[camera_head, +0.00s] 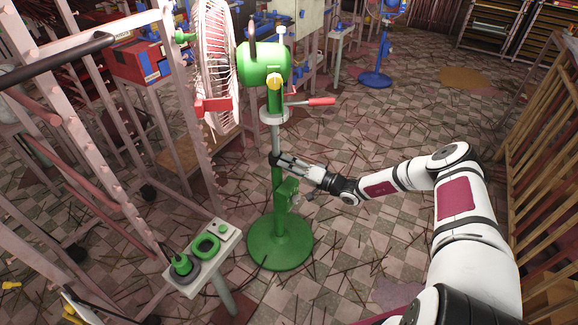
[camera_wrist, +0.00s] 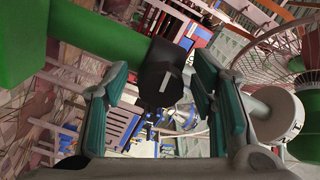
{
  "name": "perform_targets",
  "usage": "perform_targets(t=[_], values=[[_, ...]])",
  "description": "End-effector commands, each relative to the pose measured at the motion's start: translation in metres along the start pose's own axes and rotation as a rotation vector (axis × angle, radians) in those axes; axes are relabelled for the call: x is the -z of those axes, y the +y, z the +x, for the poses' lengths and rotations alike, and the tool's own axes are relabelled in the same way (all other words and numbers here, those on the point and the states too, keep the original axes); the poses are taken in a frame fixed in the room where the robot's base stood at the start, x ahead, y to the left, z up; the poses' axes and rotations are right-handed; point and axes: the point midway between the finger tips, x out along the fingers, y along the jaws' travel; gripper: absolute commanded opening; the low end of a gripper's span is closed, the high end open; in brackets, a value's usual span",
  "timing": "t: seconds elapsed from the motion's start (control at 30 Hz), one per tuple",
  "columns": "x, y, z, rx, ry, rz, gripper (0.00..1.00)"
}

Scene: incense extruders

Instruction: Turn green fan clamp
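The green fan (camera_head: 262,65) stands upright on a round green base (camera_head: 280,243). Its black clamp (camera_head: 274,158) sits on the pole where the grey upper tube meets the green lower tube. In the wrist view the black clamp (camera_wrist: 160,68) joins the green tube, with a small grey lever-like piece on it. My gripper (camera_head: 284,160) is at the clamp, coming from the right. In the wrist view my gripper (camera_wrist: 160,105) is open, its teal-padded fingers to either side of the clamp, with visible gaps. Whether a finger touches it cannot be told.
A small stand (camera_head: 218,255) with green controls is left of the fan base. A pink rack (camera_head: 110,150) fills the left side. A red-handled lever (camera_head: 320,101) sticks out above my gripper. Thin sticks litter the open tiled floor. A wooden rack (camera_head: 555,200) is at right.

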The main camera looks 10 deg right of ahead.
Motion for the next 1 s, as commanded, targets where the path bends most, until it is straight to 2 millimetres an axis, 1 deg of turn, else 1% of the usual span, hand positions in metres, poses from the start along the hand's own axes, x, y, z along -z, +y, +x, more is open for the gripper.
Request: perform_targets(t=[0.2, 0.33, 0.47, 0.7, 0.8, 0.9, 1.0], values=[[0.001, 0.0, -0.001, 0.0, 0.002, 0.0, 0.52], [0.002, 0.0, -0.012, -0.001, 0.003, 0.0, 0.52], [0.001, 0.0, -0.034, -0.002, 0.003, 0.001, 0.52], [0.002, 0.0, -0.083, -0.001, 0.003, 0.001, 0.52], [0.001, 0.0, -0.099, -0.001, 0.002, 0.0, 0.52], [0.001, 0.0, -0.111, -0.001, 0.002, 0.0, 0.52], [0.0, 0.0, -0.117, 0.001, 0.001, -0.001, 0.52]])
